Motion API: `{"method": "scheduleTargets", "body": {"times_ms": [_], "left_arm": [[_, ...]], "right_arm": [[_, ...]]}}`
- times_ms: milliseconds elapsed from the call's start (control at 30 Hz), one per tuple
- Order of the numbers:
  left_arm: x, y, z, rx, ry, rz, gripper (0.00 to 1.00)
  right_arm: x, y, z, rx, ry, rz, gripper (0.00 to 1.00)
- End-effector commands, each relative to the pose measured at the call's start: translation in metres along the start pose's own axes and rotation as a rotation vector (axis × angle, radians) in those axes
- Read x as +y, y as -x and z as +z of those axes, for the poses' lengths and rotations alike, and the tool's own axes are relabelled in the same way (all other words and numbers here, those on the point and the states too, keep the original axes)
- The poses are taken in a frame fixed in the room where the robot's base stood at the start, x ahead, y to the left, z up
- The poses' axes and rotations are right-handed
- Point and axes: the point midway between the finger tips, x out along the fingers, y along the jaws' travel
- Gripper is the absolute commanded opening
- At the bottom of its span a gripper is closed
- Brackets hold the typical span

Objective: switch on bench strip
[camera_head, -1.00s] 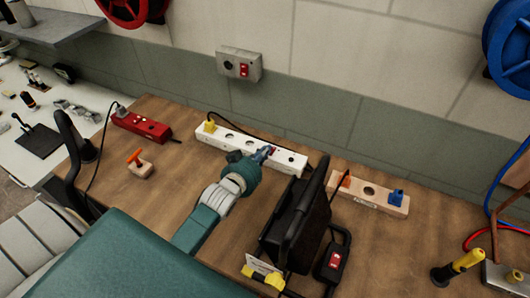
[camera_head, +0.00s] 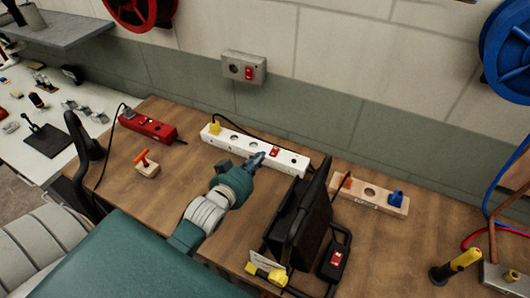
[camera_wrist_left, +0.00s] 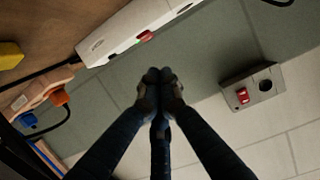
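The white bench strip (camera_head: 235,143) lies along the back of the wooden bench, with a yellow plug (camera_head: 215,127) at its left end. Its red switch (camera_head: 274,152) is uncovered in the head view, and also shows in the left wrist view (camera_wrist_left: 146,36). My right gripper is in neither view.
A grey wall box (camera_head: 243,68) with a red switch is above the strip. A black upright object (camera_head: 300,225) stands right of my left arm, and a wooden strip (camera_head: 368,193) lies beyond it. A red strip (camera_head: 148,126) lies at the left.

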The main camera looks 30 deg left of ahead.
Motion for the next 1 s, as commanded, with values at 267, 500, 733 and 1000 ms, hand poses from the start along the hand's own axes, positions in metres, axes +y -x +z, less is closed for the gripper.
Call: {"method": "scheduleTargets", "body": {"times_ms": [267, 500, 733, 1000], "left_arm": [[0.000, 0.034, 0.006, 0.000, 0.001, 0.000, 0.00], [0.000, 0.037, 0.005, 0.001, 0.000, 0.000, 0.00], [0.000, 0.037, 0.005, 0.001, 0.000, 0.000, 0.00], [0.000, 0.037, 0.005, 0.000, 0.000, 0.000, 0.00]], "right_arm": [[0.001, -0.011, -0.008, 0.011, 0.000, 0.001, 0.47], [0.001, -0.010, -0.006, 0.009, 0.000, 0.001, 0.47], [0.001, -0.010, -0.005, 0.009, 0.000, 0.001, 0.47], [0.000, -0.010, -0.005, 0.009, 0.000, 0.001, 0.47]]}}
